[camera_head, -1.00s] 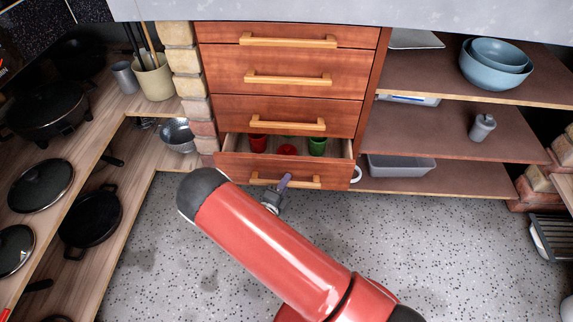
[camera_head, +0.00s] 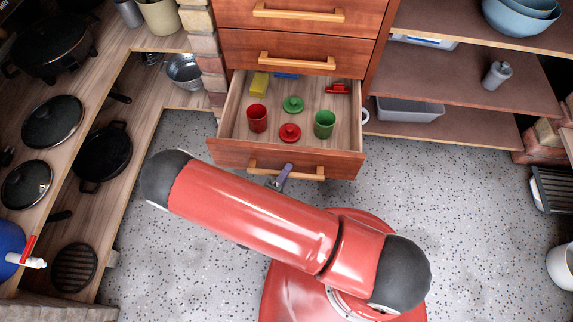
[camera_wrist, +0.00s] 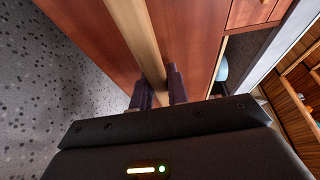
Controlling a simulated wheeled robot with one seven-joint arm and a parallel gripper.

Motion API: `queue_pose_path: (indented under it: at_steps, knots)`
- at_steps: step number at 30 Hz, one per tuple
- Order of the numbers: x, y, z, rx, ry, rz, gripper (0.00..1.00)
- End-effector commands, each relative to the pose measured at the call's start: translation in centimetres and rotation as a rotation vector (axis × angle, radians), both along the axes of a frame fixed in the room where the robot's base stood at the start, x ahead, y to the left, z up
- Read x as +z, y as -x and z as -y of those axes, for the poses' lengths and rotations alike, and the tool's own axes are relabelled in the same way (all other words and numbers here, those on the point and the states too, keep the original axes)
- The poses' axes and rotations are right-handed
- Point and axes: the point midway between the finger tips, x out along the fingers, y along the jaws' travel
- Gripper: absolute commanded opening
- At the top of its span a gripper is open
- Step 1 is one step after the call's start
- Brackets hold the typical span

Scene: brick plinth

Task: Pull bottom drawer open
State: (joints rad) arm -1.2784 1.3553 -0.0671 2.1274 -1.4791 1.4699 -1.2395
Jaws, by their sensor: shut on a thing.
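The bottom drawer (camera_head: 222,155) of the wooden chest stands pulled well out, with its inside showing. Its front carries a light wooden bar handle (camera_head: 305,174). My gripper (camera_head: 283,172) is at the middle of that handle; my red arm covers part of the view below it. In the wrist view my gripper's two dark fingers (camera_wrist: 160,88) sit on either side of the handle (camera_wrist: 140,38), shut on it. Inside the drawer are a red cup (camera_head: 257,118), a green cup (camera_head: 324,124), a green lid (camera_head: 293,104), a red lid (camera_head: 290,132) and a yellow block (camera_head: 259,84).
Closed drawers (camera_head: 290,48) are above the open one. Shelves with pans (camera_head: 104,154) stand at the left. Shelves with a grey bin (camera_head: 410,109) and bowls stand at the right. Speckled floor (camera_head: 470,210) is free right of the drawer.

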Motion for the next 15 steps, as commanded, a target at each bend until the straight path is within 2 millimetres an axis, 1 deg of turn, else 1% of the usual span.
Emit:
queue_pose_path:
  at_steps: [11, 12, 15]
  knots:
    - [-0.07, 0.19, -0.06, 0.000, -0.001, -0.002, 0.00]
    - [-0.07, 0.19, -0.06, 0.000, -0.001, -0.002, 0.20]
    - [-0.06, 0.17, -0.06, 0.000, -0.002, -0.001, 0.33]
